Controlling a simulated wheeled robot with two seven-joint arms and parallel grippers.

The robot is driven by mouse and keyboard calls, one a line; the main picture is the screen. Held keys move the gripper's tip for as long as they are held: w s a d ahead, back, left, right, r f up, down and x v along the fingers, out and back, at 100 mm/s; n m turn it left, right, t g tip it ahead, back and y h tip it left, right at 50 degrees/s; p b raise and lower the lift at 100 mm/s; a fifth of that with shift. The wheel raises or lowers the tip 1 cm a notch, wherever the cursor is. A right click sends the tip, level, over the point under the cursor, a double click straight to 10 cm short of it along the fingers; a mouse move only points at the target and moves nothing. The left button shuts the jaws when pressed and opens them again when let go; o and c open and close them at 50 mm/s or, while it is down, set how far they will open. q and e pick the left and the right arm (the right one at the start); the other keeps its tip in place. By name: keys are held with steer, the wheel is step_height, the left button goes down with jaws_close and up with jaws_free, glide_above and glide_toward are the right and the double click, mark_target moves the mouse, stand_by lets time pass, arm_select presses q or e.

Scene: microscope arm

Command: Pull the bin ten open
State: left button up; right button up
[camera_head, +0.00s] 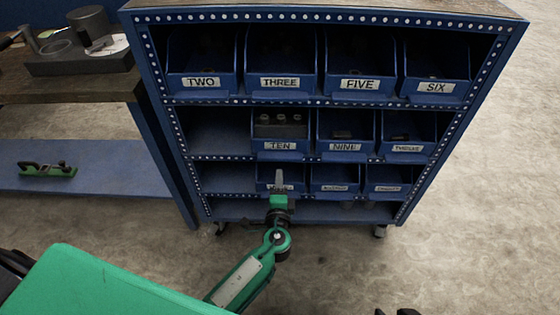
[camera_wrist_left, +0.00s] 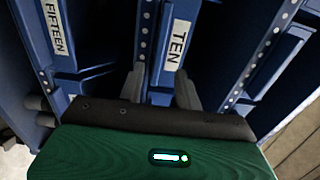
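Bin ten (camera_head: 282,131) is a blue bin in the middle row of the rack, labelled TEN and holding a few round-topped parts. It sits in its slot, in line with its neighbours. My left gripper (camera_head: 279,182) is in front of the rack, just below that bin, and covers part of the label of the bin underneath. In the left wrist view the TEN label (camera_wrist_left: 177,45) lies just beyond my two fingers (camera_wrist_left: 161,86). The fingers are apart, with the bin's blue front between or behind them; contact cannot be told. Only small dark tips, likely my right gripper (camera_head: 397,312), show at the bottom edge.
Bin nine (camera_head: 346,133) is to the right of bin ten, and an empty slot (camera_head: 216,130) is to its left. Bin three (camera_head: 280,70) is above. The bin labelled FIFTEEN (camera_wrist_left: 60,40) is beside it in the wrist view. A workbench (camera_head: 70,90) stands at left.

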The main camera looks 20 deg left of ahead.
arm_select(q)
steer(key=x, duration=0.8)
steer(key=shift+w, duration=0.35)
steer(key=shift+a+f, duration=0.15)
jaws_close()
